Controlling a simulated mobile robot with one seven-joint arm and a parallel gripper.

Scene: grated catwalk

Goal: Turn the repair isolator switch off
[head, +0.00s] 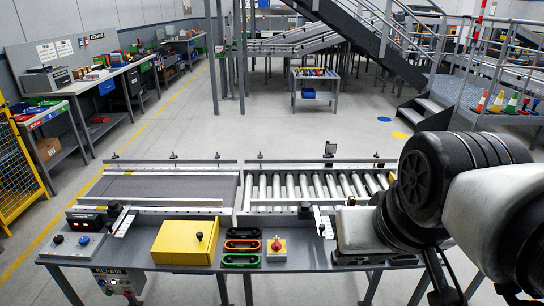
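A control box (121,284) marked REPAIR hangs under the front left edge of the bench. It carries small knobs or buttons and a light, too small to read. I cannot make out my gripper's fingers.
A belt (165,188) and a roller conveyor (310,187) lie behind. A yellow mesh fence (15,175) stands at left. The floor beyond is open.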

